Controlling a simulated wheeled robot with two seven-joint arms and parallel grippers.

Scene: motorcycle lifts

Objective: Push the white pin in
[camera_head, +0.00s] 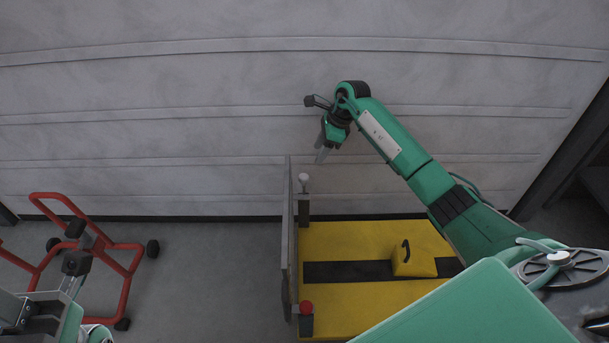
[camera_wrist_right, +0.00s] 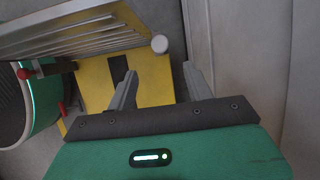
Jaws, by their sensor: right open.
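The white pin (camera_head: 303,178) has a round white head and stands at the far end of the upright grey panel, above a dark block. In the right wrist view the white pin (camera_wrist_right: 160,44) shows beyond and between my fingertips, at the panel's corner. My right gripper (camera_head: 321,157) is above and slightly right of the pin, pointing down. In the wrist view the right gripper (camera_wrist_right: 160,76) is open and empty, apart from the pin. My left gripper (camera_head: 76,259) is low at the left, far from the pin; its jaw opening is unclear.
The grey panel (camera_head: 287,230) stands along the left edge of the yellow lift platform (camera_head: 340,237). A red knob (camera_head: 306,307) is at its near end. A yellow block (camera_head: 413,260) sits on the platform. A red wheeled stand (camera_head: 125,290) is at left. A grey wall (camera_head: 200,80) is behind.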

